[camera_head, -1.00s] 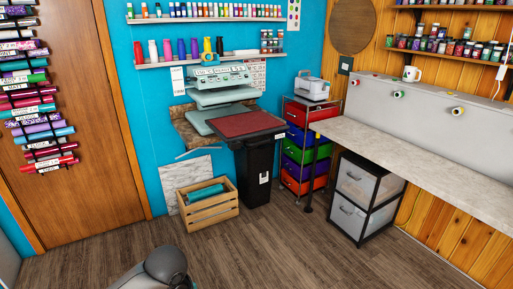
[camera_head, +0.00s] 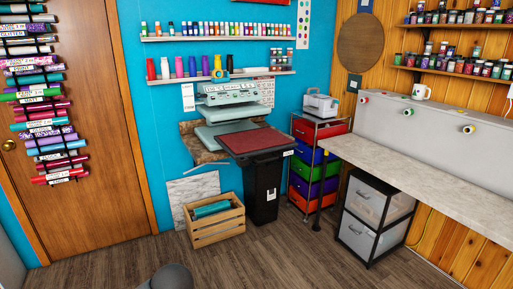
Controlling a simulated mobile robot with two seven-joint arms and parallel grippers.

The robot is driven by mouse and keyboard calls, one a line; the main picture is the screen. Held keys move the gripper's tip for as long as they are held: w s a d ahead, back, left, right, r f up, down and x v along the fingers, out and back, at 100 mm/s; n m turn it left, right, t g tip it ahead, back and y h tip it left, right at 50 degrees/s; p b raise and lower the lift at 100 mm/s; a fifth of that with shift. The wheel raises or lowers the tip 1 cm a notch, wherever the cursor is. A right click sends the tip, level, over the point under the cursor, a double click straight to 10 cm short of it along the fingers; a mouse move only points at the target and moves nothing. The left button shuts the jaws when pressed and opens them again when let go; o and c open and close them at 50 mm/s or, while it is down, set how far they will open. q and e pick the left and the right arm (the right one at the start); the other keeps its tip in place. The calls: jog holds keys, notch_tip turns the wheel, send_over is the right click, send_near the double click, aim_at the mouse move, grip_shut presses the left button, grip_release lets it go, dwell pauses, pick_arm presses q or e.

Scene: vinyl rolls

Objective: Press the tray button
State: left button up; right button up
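A teal press machine (camera_head: 226,95) with a control panel stands against the blue wall, left of centre in the head view. A flat teal plate (camera_head: 222,131) juts out low from it. I cannot make out a separate tray button at this size. Neither of my grippers is in view. A dark grey rounded part of mine shows at the bottom edge.
A wooden crate (camera_head: 216,233) stands on the floor before the press. A cart with coloured drawers (camera_head: 303,186), a long worktop (camera_head: 430,177) and a clear drawer unit (camera_head: 352,243) stand to the right. The wooden floor (camera_head: 290,262) in front is clear.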

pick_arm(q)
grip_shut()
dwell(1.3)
